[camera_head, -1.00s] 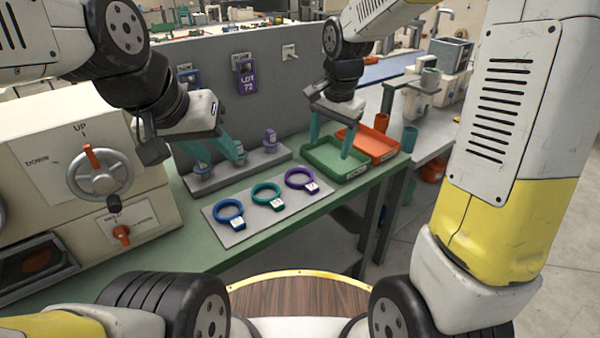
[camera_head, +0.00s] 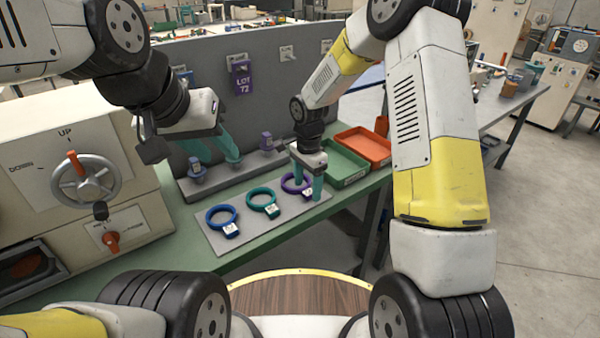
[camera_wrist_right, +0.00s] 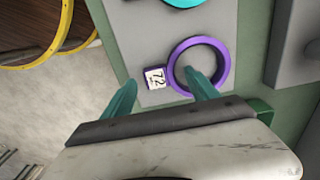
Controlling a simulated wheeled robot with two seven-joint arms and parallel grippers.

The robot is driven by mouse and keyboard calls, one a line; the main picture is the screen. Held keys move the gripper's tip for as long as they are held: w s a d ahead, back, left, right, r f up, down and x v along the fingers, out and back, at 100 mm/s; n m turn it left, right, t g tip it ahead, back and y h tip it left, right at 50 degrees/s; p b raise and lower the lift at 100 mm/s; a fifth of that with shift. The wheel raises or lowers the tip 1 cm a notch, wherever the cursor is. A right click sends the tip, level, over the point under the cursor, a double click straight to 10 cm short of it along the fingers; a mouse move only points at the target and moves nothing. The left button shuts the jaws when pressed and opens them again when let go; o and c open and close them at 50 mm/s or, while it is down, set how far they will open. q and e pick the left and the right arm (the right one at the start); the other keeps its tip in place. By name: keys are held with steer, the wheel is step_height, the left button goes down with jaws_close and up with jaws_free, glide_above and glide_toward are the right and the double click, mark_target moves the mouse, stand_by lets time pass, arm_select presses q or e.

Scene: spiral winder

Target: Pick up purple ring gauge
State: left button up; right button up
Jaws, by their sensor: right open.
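The purple ring gauge (camera_head: 292,184) lies on the grey mat (camera_head: 236,240) at the right end of a row of three. In the right wrist view the purple ring gauge (camera_wrist_right: 172,62) shows whole, with a white tag reading 72. My right gripper (camera_head: 308,188) is open above it. In the right wrist view one finger of my right gripper (camera_wrist_right: 158,82) appears over the ring's opening and the other lies left of the tag; contact cannot be told. My left gripper (camera_head: 215,170) is by the grey stand at the back, its two teal fingers apart.
A blue ring gauge (camera_head: 208,215) and a teal ring gauge (camera_head: 250,199) lie left of the purple one. A green tray (camera_head: 345,167) and an orange tray (camera_head: 372,146) stand to the right. A grey stand (camera_head: 225,182) with small gauges is behind the mat. A handwheel machine (camera_head: 50,150) stands left.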

steer(key=shift+f, duration=0.4)
steer(key=shift+c, duration=0.5)
jaws_close()
steer(key=shift+r, duration=0.15)
